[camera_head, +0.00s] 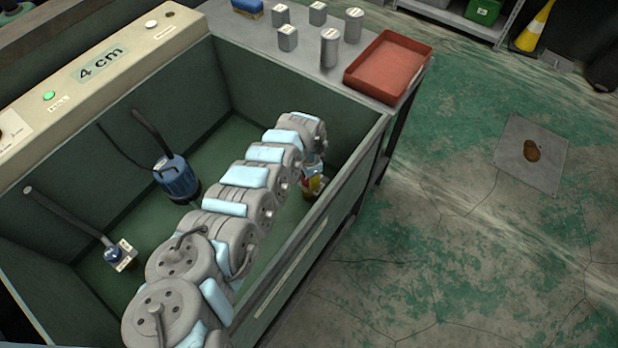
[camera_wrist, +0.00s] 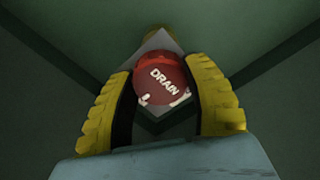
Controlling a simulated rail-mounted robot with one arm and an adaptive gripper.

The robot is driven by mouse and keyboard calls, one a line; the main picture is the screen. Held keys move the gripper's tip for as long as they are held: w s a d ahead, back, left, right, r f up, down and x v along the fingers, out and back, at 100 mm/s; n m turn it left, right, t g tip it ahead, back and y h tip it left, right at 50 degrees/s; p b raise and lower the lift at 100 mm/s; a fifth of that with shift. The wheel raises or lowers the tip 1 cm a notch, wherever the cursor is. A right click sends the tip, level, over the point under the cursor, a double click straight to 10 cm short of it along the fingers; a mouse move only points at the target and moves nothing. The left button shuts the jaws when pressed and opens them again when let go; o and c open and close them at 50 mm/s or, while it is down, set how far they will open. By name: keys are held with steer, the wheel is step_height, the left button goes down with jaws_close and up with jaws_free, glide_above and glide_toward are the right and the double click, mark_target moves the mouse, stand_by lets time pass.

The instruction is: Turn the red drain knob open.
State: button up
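The red drain knob (camera_wrist: 162,79) is round, with white "DRAIN" lettering, and sits before a pale square plate (camera_wrist: 158,45) in the wrist view. My gripper (camera_wrist: 161,66) has one yellow finger on each side of it, with dark inner pads. The fingertips come very close to the knob's edges. I cannot tell whether they press on it. In the head view my gripper (camera_head: 313,184) is low inside the green tank, near its right wall. The knob cannot be made out clearly there.
A blue pump (camera_head: 176,178) and a small labelled fitting (camera_head: 120,255) with hoses stand in the tank. The tank's right wall (camera_head: 345,165) is close beside my arm. Metal canisters (camera_head: 329,48) and a red tray (camera_head: 389,67) are on the bench behind.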

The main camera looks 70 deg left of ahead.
steer(key=c, duration=0.5)
